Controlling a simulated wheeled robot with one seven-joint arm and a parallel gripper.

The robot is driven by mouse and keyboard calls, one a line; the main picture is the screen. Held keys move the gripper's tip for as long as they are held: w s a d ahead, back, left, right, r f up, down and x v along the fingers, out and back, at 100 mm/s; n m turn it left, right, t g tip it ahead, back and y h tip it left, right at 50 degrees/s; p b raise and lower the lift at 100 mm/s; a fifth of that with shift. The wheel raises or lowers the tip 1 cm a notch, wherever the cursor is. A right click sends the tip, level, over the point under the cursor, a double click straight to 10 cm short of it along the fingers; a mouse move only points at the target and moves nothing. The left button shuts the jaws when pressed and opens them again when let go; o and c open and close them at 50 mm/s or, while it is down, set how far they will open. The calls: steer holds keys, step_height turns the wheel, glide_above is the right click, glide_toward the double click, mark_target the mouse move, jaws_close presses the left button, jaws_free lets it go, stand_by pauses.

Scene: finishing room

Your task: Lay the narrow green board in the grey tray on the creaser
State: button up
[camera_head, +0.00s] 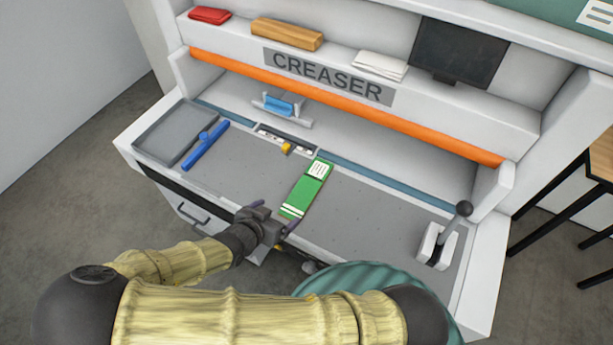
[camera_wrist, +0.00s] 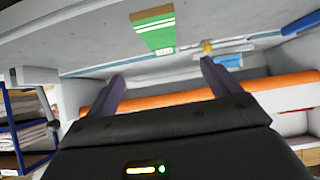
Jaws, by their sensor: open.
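The narrow green board (camera_head: 306,190) lies flat on the creaser's grey bed, with a white label at its far end and white stripes at its near end. It also shows in the wrist view (camera_wrist: 157,35), beyond my fingertips. The grey tray (camera_head: 172,134) sits at the left end of the creaser (camera_head: 330,76) and looks empty, with a blue bar along its right side. My gripper (camera_head: 273,220) is open and empty near the bed's front edge, to the left of the board's near end. In the wrist view my gripper (camera_wrist: 163,75) shows two spread fingers with nothing between them.
A blue bar with a knob (camera_head: 206,146) lies beside the tray. A yellow slider (camera_head: 286,148) stands behind the board. A lever with a black knob (camera_head: 440,238) rises at the right. A red item, a wooden block and white paper sit on the upper shelf.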

mark_target(296, 203)
steer(key=shift+a+r, duration=0.1)
steer(key=shift+r, duration=0.15)
steer(key=shift+b+x, duration=0.95)
steer(key=shift+x, duration=0.9)
steer(key=shift+b+x, duration=0.65)
steer(key=shift+x, duration=3.65)
steer(key=shift+w+r, duration=0.1)
steer(key=shift+r, duration=0.05)
steer(key=shift+p, duration=0.3)
